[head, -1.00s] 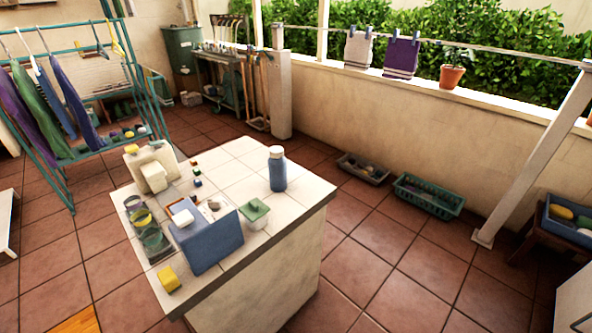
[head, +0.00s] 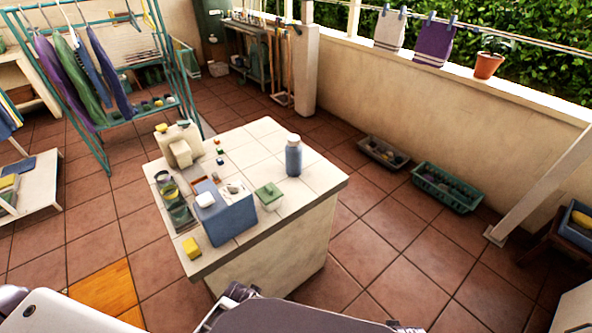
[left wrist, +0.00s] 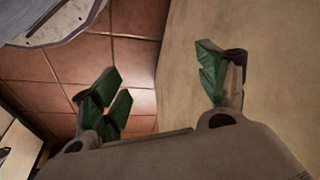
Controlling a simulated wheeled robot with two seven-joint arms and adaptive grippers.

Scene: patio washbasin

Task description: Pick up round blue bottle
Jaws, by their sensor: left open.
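The round blue bottle (head: 293,158), with a pale cap, stands upright on the white tiled counter (head: 318,180), towards its right back side. Nothing touches it. My left gripper (left wrist: 160,78) shows in the left wrist view with its green-padded fingers spread wide and nothing between them. It is beside the counter's plain side wall (left wrist: 265,75), over the floor, well away from the bottle. The bottle is not in the left wrist view. In the head view, parts of my arm show at the bottom edge, but no fingertips. My right gripper is not in view.
A blue box (head: 228,220), a green-lidded container (head: 268,195) and a yellow sponge (head: 192,248) sit on the counter left of the bottle. A drying rack (head: 190,85) stands behind left. Green (head: 447,186) and grey crates (head: 382,152) lie by the wall.

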